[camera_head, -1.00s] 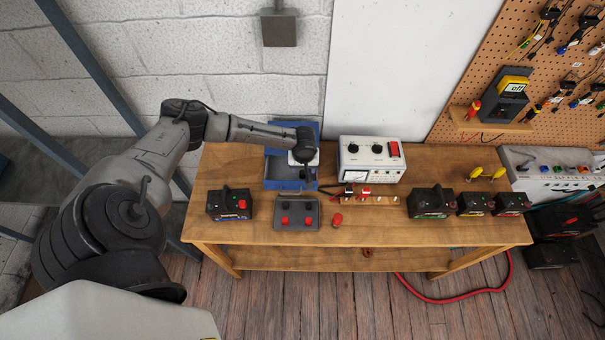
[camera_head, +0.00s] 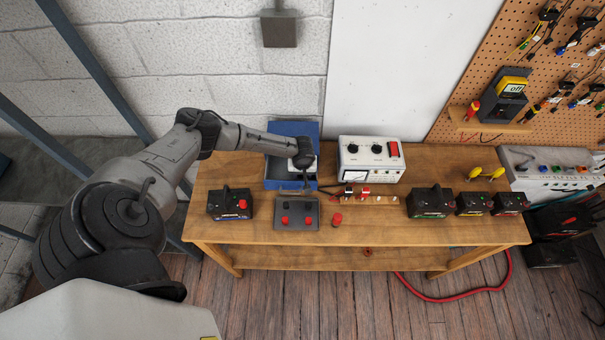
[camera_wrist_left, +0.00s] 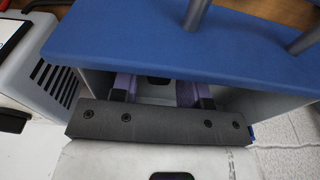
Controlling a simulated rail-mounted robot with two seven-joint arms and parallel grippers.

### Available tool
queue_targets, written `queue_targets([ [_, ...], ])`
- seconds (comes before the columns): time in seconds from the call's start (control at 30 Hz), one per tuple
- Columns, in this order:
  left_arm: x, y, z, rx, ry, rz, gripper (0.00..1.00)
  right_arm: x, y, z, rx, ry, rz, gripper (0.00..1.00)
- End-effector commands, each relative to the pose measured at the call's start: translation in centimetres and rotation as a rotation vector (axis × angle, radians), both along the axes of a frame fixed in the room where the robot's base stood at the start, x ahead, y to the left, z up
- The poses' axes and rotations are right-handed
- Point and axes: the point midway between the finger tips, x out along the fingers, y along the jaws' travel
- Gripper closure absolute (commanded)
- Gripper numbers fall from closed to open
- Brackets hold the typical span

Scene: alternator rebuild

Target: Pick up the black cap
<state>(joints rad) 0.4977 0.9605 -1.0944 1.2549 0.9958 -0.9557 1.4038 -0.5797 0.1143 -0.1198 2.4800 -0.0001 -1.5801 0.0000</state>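A shallow grey tray (camera_head: 297,228) lies near the table's front edge. A small dark shape, likely a black cap (camera_head: 286,206), sits in its back left part, behind two red caps (camera_head: 285,220). My left gripper (camera_head: 307,186) points down behind the tray, at the front of the blue box, apart from the dark cap. In the left wrist view its two purplish fingers (camera_wrist_left: 163,92) stand apart with no held object seen between them. The fingertips are partly hidden there, and the tray and caps cannot be made out. My right gripper is in no view.
The open blue box (camera_head: 280,178) stands behind the tray. A white meter unit (camera_head: 371,160) is right of it. A loose red cap (camera_head: 337,219) lies right of the tray. A black battery-like box (camera_head: 229,203) stands left. Bare wood lies front right.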

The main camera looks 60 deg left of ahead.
Motion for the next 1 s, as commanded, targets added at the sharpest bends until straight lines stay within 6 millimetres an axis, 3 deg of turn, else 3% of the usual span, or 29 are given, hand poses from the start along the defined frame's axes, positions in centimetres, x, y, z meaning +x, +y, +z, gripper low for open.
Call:
queue_targets([
  [0.27,0.0,0.0,0.0,0.0,0.0,0.0,0.86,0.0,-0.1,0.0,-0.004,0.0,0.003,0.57],
  [0.67,0.0,0.1,0.5,0.001,0.001,0.0,0.86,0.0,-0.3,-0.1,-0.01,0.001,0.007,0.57],
  [0.9,0.0,0.1,4.0,0.002,-0.003,-0.002,0.86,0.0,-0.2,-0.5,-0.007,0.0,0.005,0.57],
  [1.0,0.0,-2.1,5.2,-0.003,-0.002,-0.006,0.86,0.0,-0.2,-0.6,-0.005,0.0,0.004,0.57],
])
